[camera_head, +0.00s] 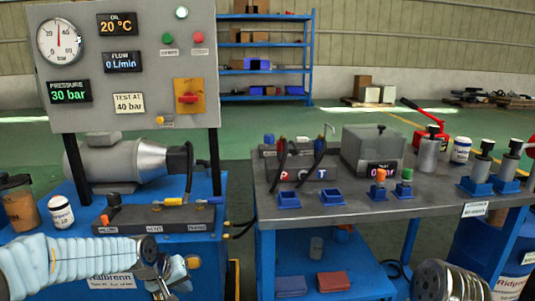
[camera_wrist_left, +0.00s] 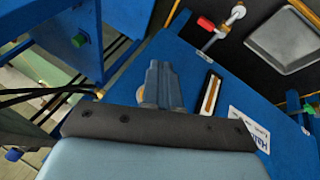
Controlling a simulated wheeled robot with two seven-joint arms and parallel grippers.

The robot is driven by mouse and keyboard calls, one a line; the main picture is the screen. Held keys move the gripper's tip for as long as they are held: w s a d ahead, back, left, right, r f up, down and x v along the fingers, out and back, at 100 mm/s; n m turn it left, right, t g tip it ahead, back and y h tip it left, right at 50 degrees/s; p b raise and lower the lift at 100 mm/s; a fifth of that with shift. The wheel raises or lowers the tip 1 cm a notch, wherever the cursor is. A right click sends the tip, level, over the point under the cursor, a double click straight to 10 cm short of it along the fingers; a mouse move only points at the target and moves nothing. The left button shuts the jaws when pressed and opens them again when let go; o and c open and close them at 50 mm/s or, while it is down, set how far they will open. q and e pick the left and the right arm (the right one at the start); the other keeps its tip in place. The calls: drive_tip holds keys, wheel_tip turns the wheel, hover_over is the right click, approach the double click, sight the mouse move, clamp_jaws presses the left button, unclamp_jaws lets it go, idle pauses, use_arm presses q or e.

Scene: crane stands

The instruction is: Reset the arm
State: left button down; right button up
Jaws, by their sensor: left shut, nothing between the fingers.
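My left arm, in a pale ribbed sleeve, comes in from the left in the head view, in front of the blue bench (camera_head: 225,198). My left gripper (camera_head: 166,289) is low at the bottom edge, partly cut off. In the left wrist view its fingers (camera_wrist_left: 163,72) are together and empty, above the blue bench surface (camera_wrist_left: 183,50). Part of my right arm shows at the bottom right of the head view. Its gripper is out of frame.
A grey panel (camera_head: 130,45) with a gauge, displays and buttons stands over the left bench. A manifold (camera_head: 160,217) lies there near my left arm. The dark-topped right bench (camera_head: 345,207) carries a grey box (camera_head: 373,150), blue holders and cylinders. A gap separates the benches.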

use_arm(q)
drive_tip(key=s+d+f+m+g, duration=0.1)
drive_tip(key=s+d+f, duration=0.1)
drive_tip(key=f, duration=0.5)
drive_tip(key=s+d+f+g, duration=0.1)
drive_tip(key=s+d+f, duration=0.15)
drive_tip(key=f, duration=0.35)
drive_tip(key=s+d+f+g, duration=0.1)
drive_tip(key=s+d+f, duration=0.2)
drive_tip(key=s+f, duration=0.5)
drive_tip(key=s+d+f+m+g+h, duration=0.1)
drive_tip(key=s+d+f, duration=0.2)
drive_tip(key=s+f, duration=0.5)
drive_tip(key=s, duration=0.4)
drive_tip(key=shift+d+f, duration=0.2)
drive_tip(key=shift+f, duration=0.1)
